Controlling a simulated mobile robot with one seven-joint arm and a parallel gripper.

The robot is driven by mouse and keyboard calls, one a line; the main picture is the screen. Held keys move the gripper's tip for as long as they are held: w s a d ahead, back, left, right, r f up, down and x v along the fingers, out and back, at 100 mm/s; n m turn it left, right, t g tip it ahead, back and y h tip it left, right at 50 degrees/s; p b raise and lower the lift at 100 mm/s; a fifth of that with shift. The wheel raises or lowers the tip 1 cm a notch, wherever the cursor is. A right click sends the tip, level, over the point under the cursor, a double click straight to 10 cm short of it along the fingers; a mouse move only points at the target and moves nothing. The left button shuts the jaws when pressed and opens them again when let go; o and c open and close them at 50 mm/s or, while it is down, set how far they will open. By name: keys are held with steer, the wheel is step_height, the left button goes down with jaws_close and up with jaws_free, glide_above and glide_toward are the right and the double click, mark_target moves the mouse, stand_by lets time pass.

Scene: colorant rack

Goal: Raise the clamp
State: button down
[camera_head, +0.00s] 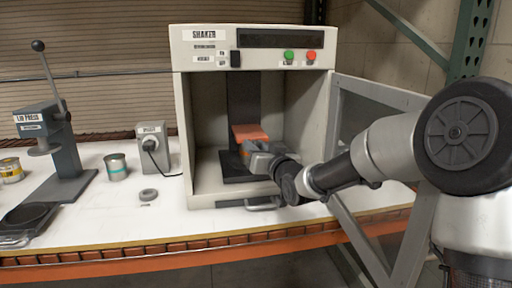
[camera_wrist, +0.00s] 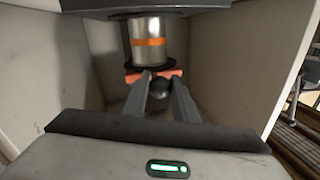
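The shaker (camera_head: 188,120) is a cream cabinet on the bench with its mesh door (camera_head: 352,110) swung open to the right. Inside is the orange clamp (camera_head: 250,131), in front of a dark upright. My gripper (camera_head: 257,149) reaches into the cabinet just below and in front of the clamp, hiding part of it. In the wrist view, the clamp shows as an orange bar (camera_wrist: 134,77). A dark round knob (camera_wrist: 160,88) sits between my two fingers and about fills their gap; whether they press on it is unclear. A metal cylinder with an orange band (camera_wrist: 148,28) is beyond.
The cabinet's side walls (camera_wrist: 88,60) stand close around my gripper. The open door and its frame are beside my arm. Left on the bench are a lid press (camera_head: 50,130), a can (camera_head: 117,167), a small grey device (camera_head: 152,147) and a grey ring (camera_head: 148,195).

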step_height(320, 180, up, 8)
steer(key=p, duration=0.4)
steer(key=shift+r, duration=0.2)
steer(key=shift+f, duration=0.1)
steer(key=c, duration=1.4)
jaws_free()
steer(key=shift+c, duration=0.2)
steer(key=shift+f, duration=0.2)
steer(key=p+v, duration=0.2)
steer(key=v, duration=1.5)
steer(key=shift+s+f, duration=0.1)
steer(key=shift+s, duration=0.05)
